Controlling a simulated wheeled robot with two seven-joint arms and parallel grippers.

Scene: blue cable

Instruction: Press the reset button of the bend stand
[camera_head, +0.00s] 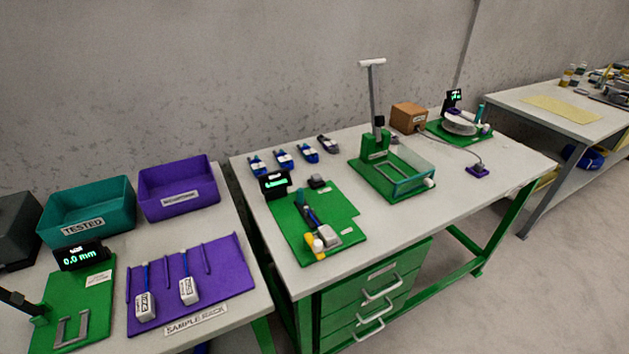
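No label naming the bend stand is legible. A green stand (376,143) with a tall grey lever and a clear-walled guard (412,176) stands mid-table. Behind it to the right, a green station (433,135) carries a round grey drum (459,123) and a small lit display (453,97). A thin dark cable runs from that area to a small purple pad (478,171) with a dark top. A flat green board (340,211) in front holds a lit display (275,182) and a yellow-and-white part (319,243). I cannot tell which part is the reset button. Neither gripper is in view.
The left table holds a teal bin (88,213), a purple bin (178,186), a purple sample rack (215,267) and a gauge display (80,256) reading 0.0 mm. Several blue connectors (283,158) and a brown box (408,117) stand behind. The middle table's right front is clear.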

